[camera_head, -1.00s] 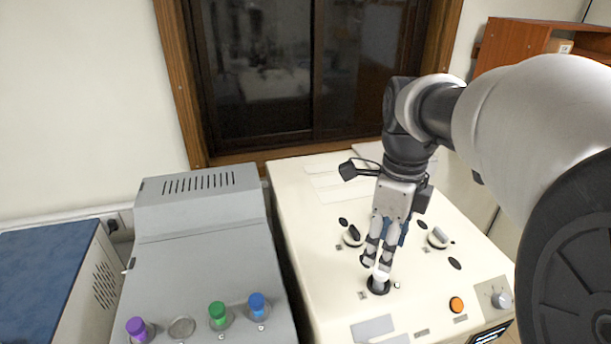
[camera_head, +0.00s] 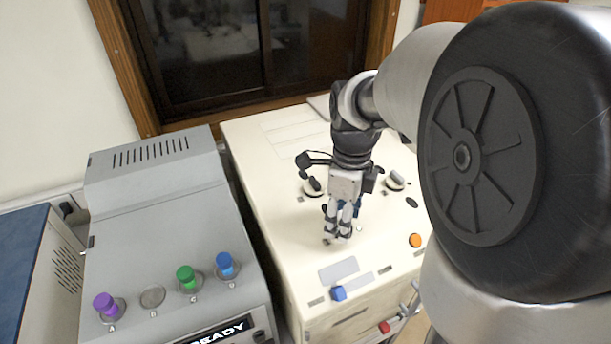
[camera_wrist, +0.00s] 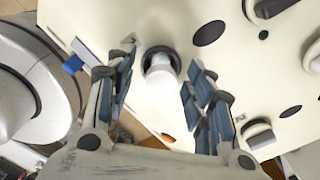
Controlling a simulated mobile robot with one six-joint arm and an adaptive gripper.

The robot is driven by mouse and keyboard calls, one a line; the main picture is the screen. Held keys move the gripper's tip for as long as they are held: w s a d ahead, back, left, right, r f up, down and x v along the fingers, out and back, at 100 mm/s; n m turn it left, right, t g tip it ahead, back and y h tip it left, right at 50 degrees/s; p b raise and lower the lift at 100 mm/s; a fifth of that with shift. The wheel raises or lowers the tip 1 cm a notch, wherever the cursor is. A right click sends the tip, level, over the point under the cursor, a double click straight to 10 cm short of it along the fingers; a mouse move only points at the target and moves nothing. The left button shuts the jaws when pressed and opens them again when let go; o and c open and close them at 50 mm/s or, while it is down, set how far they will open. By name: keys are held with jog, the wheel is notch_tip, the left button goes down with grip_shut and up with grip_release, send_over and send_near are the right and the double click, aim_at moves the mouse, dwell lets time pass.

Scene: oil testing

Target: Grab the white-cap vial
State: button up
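The white-cap vial (camera_wrist: 160,72) stands in a dark-ringed hole in the top of the cream machine, its round white cap facing the wrist camera. My gripper (camera_wrist: 163,64) is open, with one finger on each side of the cap. Gaps show between the cap and both fingers in the wrist view, so I see no contact. In the head view my gripper (camera_head: 338,232) points down at the cream machine (camera_head: 285,225), its fingertips low over the top. There the fingers hide the vial.
Left of the cream machine stands a grey unit (camera_head: 165,225) with a purple-cap vial (camera_head: 104,302), an empty socket (camera_head: 152,297), a green-cap vial (camera_head: 186,275) and a blue-cap vial (camera_head: 225,262). Knobs (camera_head: 394,180) and an orange button (camera_head: 415,240) are near my gripper.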

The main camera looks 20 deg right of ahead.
jog(key=c, duration=1.1)
jog(key=shift+r, duration=0.1)
